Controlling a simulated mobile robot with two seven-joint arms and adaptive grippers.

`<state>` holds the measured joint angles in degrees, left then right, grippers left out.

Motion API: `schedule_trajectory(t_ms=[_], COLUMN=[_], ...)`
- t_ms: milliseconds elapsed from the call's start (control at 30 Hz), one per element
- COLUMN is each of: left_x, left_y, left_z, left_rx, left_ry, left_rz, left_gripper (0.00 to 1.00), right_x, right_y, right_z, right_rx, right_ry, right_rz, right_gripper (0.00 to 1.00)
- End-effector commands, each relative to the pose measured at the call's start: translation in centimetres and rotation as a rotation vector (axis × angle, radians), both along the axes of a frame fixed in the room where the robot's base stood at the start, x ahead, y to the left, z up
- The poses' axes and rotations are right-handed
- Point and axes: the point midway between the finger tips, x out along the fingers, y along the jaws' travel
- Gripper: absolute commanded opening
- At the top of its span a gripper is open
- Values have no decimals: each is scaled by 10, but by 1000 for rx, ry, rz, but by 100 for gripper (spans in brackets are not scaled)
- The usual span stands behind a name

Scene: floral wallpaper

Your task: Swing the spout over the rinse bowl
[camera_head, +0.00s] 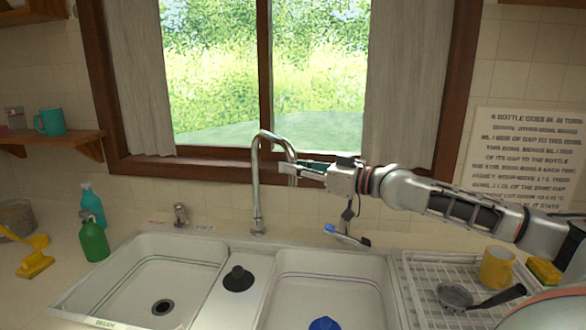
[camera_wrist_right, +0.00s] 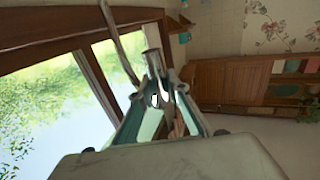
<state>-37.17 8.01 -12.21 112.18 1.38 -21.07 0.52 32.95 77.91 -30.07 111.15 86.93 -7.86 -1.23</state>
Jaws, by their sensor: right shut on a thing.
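The metal gooseneck spout (camera_head: 256,180) rises from the back of the sink between two bowls and arches to the right. My right gripper (camera_head: 296,168) is shut on the spout near its outlet end; the fingers (camera_wrist_right: 162,105) are around the metal in the right wrist view, where the spout (camera_wrist_right: 152,62) also shows. In the head view the outlet end appears above the back left part of the right bowl (camera_head: 388,285). The left bowl (camera_head: 205,242) has an open drain.
A black plug (camera_head: 238,278) sits on the divider. A blue-and-white brush (camera_head: 345,236) lies behind the right bowl, and a blue object (camera_head: 323,323) is inside it. A rack (camera_head: 415,268) with a yellow mug (camera_head: 496,267) stands right. A green bottle (camera_head: 93,240) stands left.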

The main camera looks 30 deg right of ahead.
Motion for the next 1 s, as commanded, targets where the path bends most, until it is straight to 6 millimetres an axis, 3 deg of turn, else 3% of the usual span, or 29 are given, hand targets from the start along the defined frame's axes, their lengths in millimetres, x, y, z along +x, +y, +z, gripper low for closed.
schedule_trajectory(t_ms=[733, 767, 800, 1000], left_x=[2, 2, 2, 1], left_y=[0, 0, 0, 1], left_z=[3, 3, 3, 1], left_rx=[-1, -1, -1, 0], left_ry=[-7, -7, -6, -3], left_rz=[1, 1, 1, 1], left_gripper=[36, 36, 36, 36], right_x=[2, 2, 2, 2], right_y=[-3, -3, -3, -2], right_z=[1, 1, 1, 0], right_rx=[-3, -3, -2, -1], right_ry=[-1, -1, -1, 0], right_rz=[-5, -5, -5, -3], right_gripper=[0, 21, 32, 33])
